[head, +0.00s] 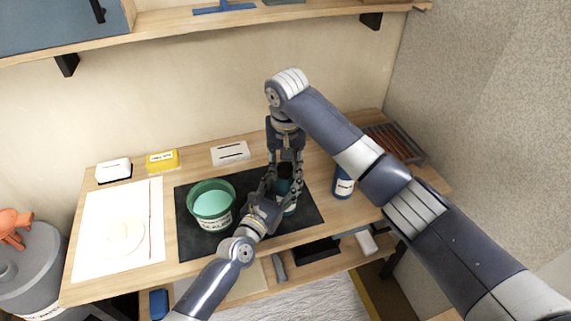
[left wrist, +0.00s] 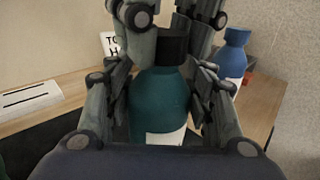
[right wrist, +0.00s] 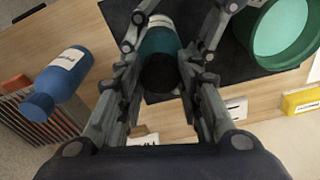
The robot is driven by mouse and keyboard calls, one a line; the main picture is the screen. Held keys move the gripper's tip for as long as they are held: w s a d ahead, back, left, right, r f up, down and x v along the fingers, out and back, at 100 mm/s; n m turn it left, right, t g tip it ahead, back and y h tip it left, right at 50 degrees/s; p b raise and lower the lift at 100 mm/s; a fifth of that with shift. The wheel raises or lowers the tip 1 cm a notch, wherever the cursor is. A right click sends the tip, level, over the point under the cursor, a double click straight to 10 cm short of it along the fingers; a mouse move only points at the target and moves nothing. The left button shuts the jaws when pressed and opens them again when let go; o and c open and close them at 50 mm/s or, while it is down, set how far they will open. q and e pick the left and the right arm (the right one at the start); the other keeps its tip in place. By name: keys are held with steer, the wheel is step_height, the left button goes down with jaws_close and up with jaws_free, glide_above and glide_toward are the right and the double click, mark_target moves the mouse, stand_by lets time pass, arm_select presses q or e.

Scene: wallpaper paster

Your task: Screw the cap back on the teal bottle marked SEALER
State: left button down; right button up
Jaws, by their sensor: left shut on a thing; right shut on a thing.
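The teal bottle (head: 288,190) stands upright on the dark mat (head: 215,245), and its body fills the middle of the left wrist view (left wrist: 158,98). Its white label shows only in part, with no readable word. My left gripper (head: 279,190) is shut around the bottle's body. A black cap (left wrist: 171,48) is at the bottle's top, in line with it, and also shows in the right wrist view (right wrist: 160,74). My right gripper (head: 286,166) comes from above and is shut on the cap. No gap shows between cap and shoulder; the threads are hidden.
A blue bottle (head: 343,184) stands close on the right. A green bucket (head: 211,222) stands left on the mat. A white card (head: 231,153), yellow box (head: 163,161) and white box (head: 114,171) are behind. A dark slotted rack (head: 397,144) is at back right.

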steer(key=m, duration=0.6)
steer(key=shift+a+h, duration=0.2)
steer(key=shift+h, duration=0.2)
steer(key=m, duration=0.4)
steer(key=m+g, duration=0.1)
steer(key=m, duration=0.5)
steer(key=shift+w+m+h, duration=0.1)
steer(key=shift+m+h, duration=0.3)
steer(key=m, duration=0.5)
steer(key=shift+w+d+g, duration=0.1)
steer(key=shift+g, duration=0.2)
steer(key=o, duration=0.7)
